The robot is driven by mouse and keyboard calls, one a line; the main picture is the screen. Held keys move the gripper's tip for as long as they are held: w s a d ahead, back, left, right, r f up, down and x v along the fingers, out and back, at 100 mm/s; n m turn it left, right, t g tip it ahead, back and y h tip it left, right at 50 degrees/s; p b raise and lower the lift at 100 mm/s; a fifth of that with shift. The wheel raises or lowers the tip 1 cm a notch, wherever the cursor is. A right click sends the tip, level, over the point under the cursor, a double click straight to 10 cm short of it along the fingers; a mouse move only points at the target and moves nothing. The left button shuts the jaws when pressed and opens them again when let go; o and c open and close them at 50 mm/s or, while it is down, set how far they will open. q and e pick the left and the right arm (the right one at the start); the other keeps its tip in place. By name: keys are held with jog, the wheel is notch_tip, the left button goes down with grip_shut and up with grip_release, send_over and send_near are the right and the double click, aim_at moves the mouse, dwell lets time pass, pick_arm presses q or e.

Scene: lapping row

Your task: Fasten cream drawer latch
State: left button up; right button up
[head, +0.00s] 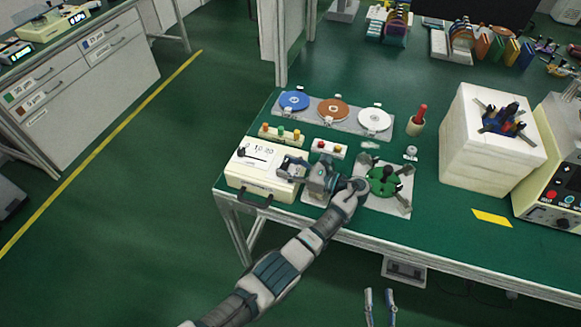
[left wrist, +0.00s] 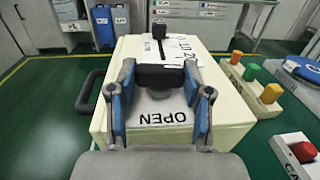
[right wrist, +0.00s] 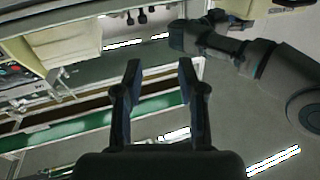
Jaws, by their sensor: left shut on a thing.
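The cream drawer box (head: 262,184) stands at the left front corner of the green bench, with a dark pull handle (head: 255,201) on its front. My left gripper (head: 285,168) is at the right end of the box. In the left wrist view the fingers (left wrist: 160,92) are shut around a black latch block (left wrist: 160,75) on the box top (left wrist: 212,85). The word OPEN shows on the near side of the block; a marked white plate lies beyond it. My right gripper (head: 380,303) is open and empty, low in front of the bench; its fingers also show in the right wrist view (right wrist: 160,80).
Right of the left gripper is a grey plate with a green fixture (head: 384,183). Behind are colored pegs (head: 281,134), a red-button box (head: 330,148) and a disc tray (head: 352,131). A white block (head: 490,150) stands further right. Bench front right is mostly clear.

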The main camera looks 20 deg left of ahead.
pick_arm(q)
jog(key=shift+w+d+f+n+g+b, duration=0.1)
jog(key=shift+w+f+n+g+b, duration=0.1)
jog(key=shift+n+g+b, duration=0.55)
jog(key=shift+r+b, duration=0.2)
jog(key=shift+b, duration=0.15)
pick_arm(e)
notch_tip(320, 180, up, 6)
jog(key=s+t, duration=0.2)
jog(key=t, duration=0.3)
jog(key=shift+m+t+y, duration=0.3)
jog(key=shift+y, duration=0.1)
pick_arm(q)
jog(key=o, duration=0.9)
jog(key=shift+o, duration=1.3)
jog(key=shift+m, duration=0.25)
jog(key=shift+d, duration=0.1)
pick_arm(e)
jog(key=shift+w+d, duration=0.1)
jog(key=shift+w, duration=0.05)
